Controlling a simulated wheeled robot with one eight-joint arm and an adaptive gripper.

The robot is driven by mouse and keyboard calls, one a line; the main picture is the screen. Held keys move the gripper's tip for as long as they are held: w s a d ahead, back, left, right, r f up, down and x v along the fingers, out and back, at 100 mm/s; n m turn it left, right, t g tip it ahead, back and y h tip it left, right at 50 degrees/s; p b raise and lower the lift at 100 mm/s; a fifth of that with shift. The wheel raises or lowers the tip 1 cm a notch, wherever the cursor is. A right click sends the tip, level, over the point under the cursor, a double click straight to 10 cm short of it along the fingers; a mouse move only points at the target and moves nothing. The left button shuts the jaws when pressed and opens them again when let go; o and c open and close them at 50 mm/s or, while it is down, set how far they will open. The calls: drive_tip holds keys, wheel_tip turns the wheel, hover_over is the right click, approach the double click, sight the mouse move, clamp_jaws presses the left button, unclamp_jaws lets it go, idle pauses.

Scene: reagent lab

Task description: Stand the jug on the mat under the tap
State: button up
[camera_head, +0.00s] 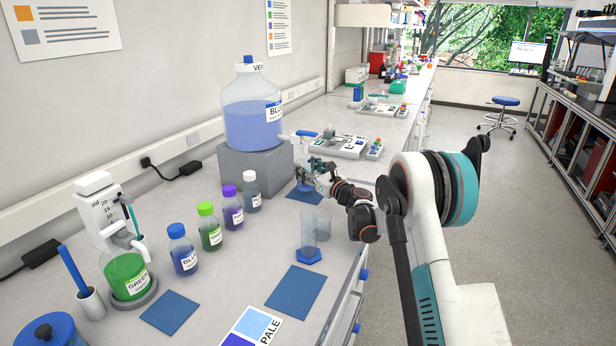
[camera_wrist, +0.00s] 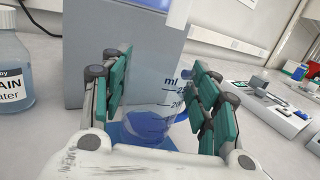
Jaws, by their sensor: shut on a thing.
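The clear jug (camera_wrist: 172,98) with ml marks is between the green fingers of my gripper (camera_wrist: 164,92) in the wrist view. My gripper is shut on it. Blue shows through its lower part. A blue mat (camera_wrist: 122,134) lies under and around the jug's base; whether the base touches it I cannot tell. In the head view my gripper (camera_head: 311,173) is at this mat (camera_head: 303,194), mostly covering the jug. The tap (camera_head: 298,134) sticks out from the big labelled bottle of blue liquid (camera_head: 250,118), above the mat.
The big bottle stands on a grey block (camera_head: 245,170). A measuring cylinder (camera_head: 309,232) stands in front of the mat, near my arm. Several capped bottles (camera_head: 208,228) line the left. Two more mats (camera_head: 170,312) (camera_head: 296,288) lie bare nearer. Trays of small items (camera_head: 343,146) lie beyond.

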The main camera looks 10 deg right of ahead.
drive_tip(key=shift+f, duration=0.85)
drive_tip(key=shift+f+b, duration=0.2)
drive_tip(key=shift+b, duration=0.15)
drive_tip(key=o, duration=1.1)
drive_tip(key=shift+r, duration=0.2)
